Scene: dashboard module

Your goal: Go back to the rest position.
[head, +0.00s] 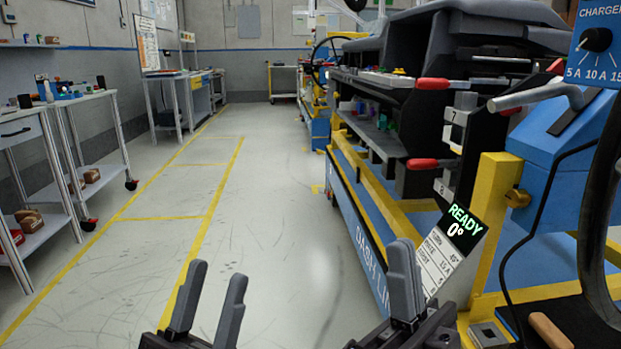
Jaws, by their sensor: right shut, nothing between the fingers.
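My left gripper (217,275) is at the bottom of the head view, left of the middle. Its two grey fingers point up and stand apart, with nothing between them. My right gripper (405,245) is at the bottom, right of the middle, in front of the dashboard cart. Its fingers are together and hold nothing. Both grippers are apart from everything around them, as far as I can tell.
The blue and yellow dashboard cart (358,212) fills the right side, with a display reading READY 0° (464,222). A blue charger (598,45) stands at far right. Wheeled shelves (95,163) line the left. The floor (262,215) between is clear.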

